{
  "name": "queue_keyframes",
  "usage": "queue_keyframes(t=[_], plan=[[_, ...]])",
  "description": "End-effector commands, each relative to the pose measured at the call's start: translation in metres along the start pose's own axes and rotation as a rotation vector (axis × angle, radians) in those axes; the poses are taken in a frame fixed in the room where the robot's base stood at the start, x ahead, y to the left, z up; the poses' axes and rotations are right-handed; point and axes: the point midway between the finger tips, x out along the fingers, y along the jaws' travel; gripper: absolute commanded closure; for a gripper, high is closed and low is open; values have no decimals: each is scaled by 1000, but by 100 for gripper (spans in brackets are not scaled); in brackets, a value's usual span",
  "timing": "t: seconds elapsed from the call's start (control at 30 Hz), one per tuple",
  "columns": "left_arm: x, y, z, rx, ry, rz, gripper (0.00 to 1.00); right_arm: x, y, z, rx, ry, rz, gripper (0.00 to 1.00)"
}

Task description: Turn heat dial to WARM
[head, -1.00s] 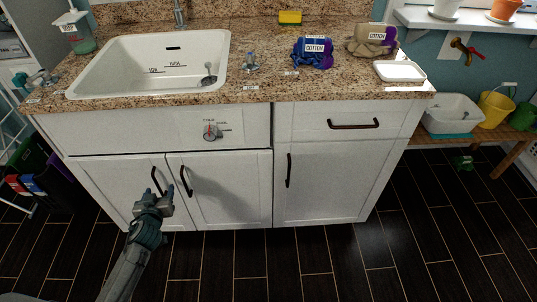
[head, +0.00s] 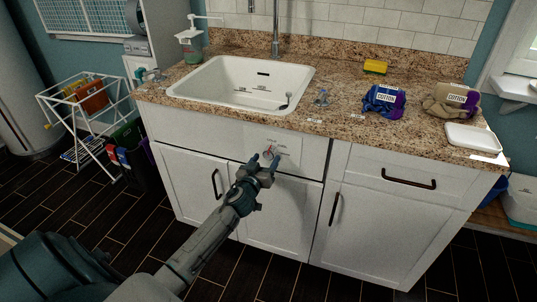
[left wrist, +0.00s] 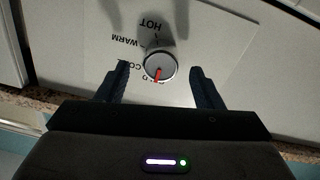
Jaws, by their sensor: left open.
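The heat dial (left wrist: 160,66) is a round silver knob with a red pointer on a white panel. In the left wrist view, where the lettering is upside down, the pointer points down, close to the partly covered cold label and away from WARM (left wrist: 124,37) and HOT (left wrist: 150,24). My left gripper (left wrist: 160,72) is open, with one dark finger on each side of the dial and a gap on both sides. In the head view my left gripper (head: 265,160) is at the cabinet front, partly hiding the dial (head: 267,153). My right gripper is not in view.
The panel is on the white cabinet below the speckled countertop (head: 345,135). A white sink (head: 215,75), a blue bundle (head: 383,100), a tan bundle (head: 440,102) and a white dish (head: 474,137) are on top. Dark handles (head: 408,182) stick out from the front.

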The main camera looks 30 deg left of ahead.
Motion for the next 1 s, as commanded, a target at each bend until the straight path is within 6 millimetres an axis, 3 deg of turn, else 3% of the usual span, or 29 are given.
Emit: queue_keyframes(t=[0.2, 0.57, 0.8, 1.0], plan=[[23, 0, 0, 1, 0, -1, 40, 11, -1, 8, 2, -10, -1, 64], [27, 0, 1, 1, -1, 0, 40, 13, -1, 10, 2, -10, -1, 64], [27, 0, 1, 1, -1, 0, 84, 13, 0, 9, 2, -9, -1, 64], [27, 0, 1, 10, -1, 0, 84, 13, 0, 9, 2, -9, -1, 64]])
